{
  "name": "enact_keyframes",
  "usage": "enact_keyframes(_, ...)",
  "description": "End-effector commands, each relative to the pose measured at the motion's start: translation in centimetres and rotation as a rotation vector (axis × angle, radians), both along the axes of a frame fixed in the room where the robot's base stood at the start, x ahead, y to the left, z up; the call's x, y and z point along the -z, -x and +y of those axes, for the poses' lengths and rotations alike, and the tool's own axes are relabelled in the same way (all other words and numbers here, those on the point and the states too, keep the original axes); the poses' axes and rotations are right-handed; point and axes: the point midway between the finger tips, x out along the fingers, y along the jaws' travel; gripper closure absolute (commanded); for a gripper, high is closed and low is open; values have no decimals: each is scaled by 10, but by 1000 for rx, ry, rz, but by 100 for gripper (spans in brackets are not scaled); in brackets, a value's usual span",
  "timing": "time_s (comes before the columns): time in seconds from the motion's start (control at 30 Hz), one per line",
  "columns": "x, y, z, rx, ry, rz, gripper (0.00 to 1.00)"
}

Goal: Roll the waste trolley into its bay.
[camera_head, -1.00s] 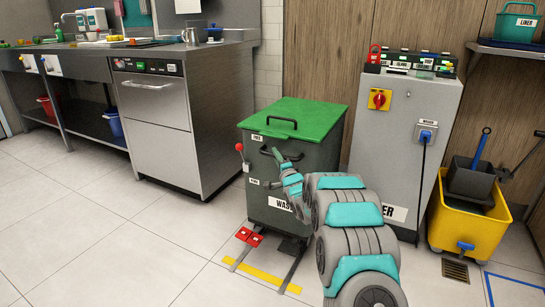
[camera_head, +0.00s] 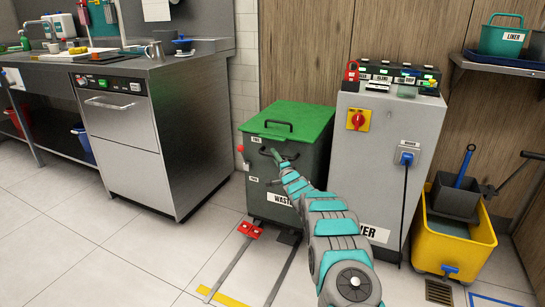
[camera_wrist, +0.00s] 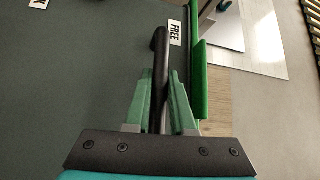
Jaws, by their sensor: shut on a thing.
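The waste trolley (camera_head: 284,180) is a dark grey-green bin with a green lid (camera_head: 289,122) and a label partly hidden by my arm. It stands upright between the steel dishwasher and the grey cabinet, over two floor rails (camera_head: 232,268). My gripper (camera_head: 272,156) is at the front handle below the lid. In the wrist view my gripper (camera_wrist: 161,100) is shut with a finger on each side of the dark handle bar (camera_wrist: 160,62), beside a FREE label.
The dishwasher (camera_head: 150,140) stands left of the trolley, and the grey cabinet (camera_head: 375,160) stands close on its right. A yellow mop bucket (camera_head: 450,240) is farther right, by a floor drain (camera_head: 438,292). A yellow floor strip (camera_head: 220,297) crosses the rails. Floor at front left is clear.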

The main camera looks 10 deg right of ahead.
Motion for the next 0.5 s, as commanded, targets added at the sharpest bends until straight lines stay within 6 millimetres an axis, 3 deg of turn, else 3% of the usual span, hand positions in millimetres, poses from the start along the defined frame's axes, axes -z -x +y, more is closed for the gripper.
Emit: enact_keyframes(0.5,4,-8,-10,6,-2,8,100)
